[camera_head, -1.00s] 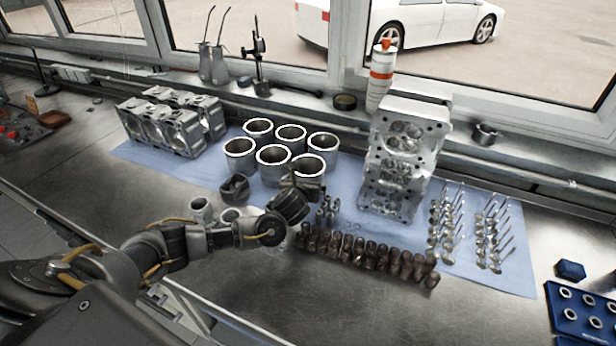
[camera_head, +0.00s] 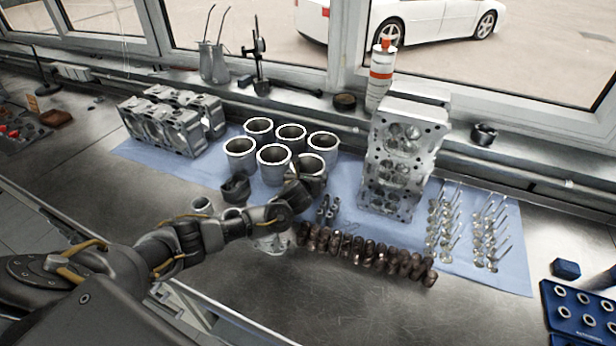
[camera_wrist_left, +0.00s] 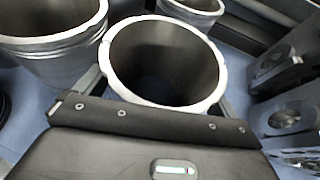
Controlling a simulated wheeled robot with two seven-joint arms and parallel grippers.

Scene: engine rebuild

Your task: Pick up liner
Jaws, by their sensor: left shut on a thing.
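Several silver, open-topped cylinder liners stand upright in two rows on a blue mat (camera_head: 345,226). My left gripper (camera_head: 310,178) is at the front right liner (camera_head: 312,159) of the group. In the left wrist view this liner (camera_wrist_left: 163,62) sits between the fingers, and my left gripper (camera_wrist_left: 165,88) is shut on it. The gripper covers the liner's lower front in the head view. A neighbouring liner (camera_wrist_left: 58,58) stands close on the left in the wrist view, and another liner (camera_wrist_left: 195,8) is behind. My right gripper does not show.
The cylinder head (camera_head: 402,160) stands close to the right of the liners. An engine block (camera_head: 172,124) is at the left.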

